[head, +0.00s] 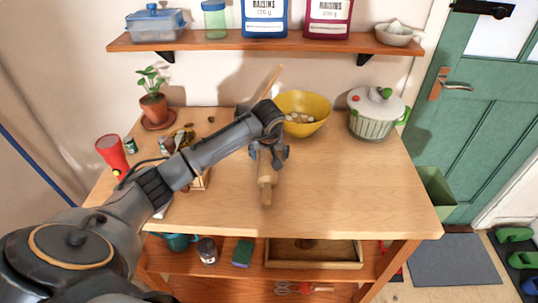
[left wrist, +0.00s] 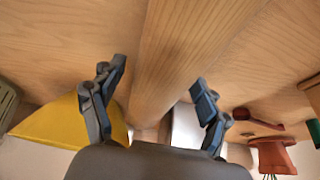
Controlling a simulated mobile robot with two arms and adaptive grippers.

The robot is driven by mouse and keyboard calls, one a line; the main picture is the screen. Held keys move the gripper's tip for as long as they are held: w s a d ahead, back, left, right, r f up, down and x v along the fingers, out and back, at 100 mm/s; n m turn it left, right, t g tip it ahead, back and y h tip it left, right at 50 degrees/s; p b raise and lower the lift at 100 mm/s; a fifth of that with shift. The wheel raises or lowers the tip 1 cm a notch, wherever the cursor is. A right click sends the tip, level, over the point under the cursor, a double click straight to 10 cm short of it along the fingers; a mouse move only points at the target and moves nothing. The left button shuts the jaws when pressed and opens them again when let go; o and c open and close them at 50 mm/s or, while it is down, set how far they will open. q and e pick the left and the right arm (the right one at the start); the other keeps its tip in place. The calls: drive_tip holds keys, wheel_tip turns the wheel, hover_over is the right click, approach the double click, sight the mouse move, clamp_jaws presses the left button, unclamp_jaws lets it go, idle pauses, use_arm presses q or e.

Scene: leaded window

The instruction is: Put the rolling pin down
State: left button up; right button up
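The rolling pin (head: 265,175) is pale wood and lies on the wooden table (head: 340,190), pointing toward the front edge. Its far part is hidden under my left gripper (head: 267,153). In the left wrist view the pin (left wrist: 185,45) runs between the two fingers of my left gripper (left wrist: 160,78). The fingers stand apart on either side of it, with a small gap at the left finger. They look open around the pin rather than closed on it. My right gripper is in neither view.
A yellow bowl (head: 308,108) stands just behind the gripper, with a lidded white pot (head: 375,115) to its right. The table's right front is clear. A shelf (head: 270,41) hangs behind.

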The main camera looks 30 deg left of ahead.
use_arm(q)
clamp_jaws()
drive_tip(key=shift+r, duration=0.1)
drive_tip(key=shift+w+r, duration=0.1)
